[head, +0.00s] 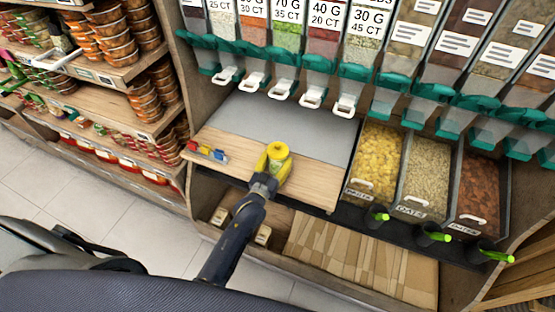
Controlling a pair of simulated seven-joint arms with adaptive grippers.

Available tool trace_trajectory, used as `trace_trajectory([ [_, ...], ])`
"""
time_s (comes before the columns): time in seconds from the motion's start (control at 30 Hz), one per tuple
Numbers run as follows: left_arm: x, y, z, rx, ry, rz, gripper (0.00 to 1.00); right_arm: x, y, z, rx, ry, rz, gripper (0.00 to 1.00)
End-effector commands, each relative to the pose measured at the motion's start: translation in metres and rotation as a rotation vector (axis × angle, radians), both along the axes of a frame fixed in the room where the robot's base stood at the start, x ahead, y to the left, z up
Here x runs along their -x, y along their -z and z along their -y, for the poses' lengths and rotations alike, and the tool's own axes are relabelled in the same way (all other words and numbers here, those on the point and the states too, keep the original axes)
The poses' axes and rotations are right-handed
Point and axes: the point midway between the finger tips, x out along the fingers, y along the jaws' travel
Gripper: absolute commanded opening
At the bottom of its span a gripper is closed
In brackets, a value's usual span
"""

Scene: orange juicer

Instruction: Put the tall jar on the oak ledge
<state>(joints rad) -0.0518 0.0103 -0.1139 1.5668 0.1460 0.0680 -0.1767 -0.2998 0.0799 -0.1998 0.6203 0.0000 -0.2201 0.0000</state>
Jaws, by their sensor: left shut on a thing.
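The oak ledge (312,183) is the light wooden strip in front of a grey panel, under the row of dispensers in the head view. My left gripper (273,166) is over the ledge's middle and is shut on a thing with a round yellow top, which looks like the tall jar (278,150). My yellow fingers hide most of its body. I cannot tell whether its base touches the ledge. My right gripper is not in view.
Small red, yellow and blue items (207,152) lie at the ledge's left end. Bulk bins, one with yellow contents (375,155), stand to the right. Dispensers with white handles (284,88) hang above. The ledge right of my gripper is clear.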

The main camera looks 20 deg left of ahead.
Motion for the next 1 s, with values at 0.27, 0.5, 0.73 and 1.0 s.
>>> trace_trajectory([
  [0.27, 0.0, 0.003, 0.0, 0.0, 0.0, 0.0, 0.78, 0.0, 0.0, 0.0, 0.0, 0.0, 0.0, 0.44],
  [0.5, 0.0, 0.003, 0.0, 0.0, 0.0, 0.0, 0.82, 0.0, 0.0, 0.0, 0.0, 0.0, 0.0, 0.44],
  [0.73, 0.01, 0.001, -0.001, -0.001, 0.0, -0.003, 0.82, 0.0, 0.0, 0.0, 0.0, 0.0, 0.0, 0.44],
  [1.0, 0.054, 0.001, -0.006, -0.001, 0.0, -0.003, 0.82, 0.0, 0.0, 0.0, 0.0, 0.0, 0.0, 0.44],
])
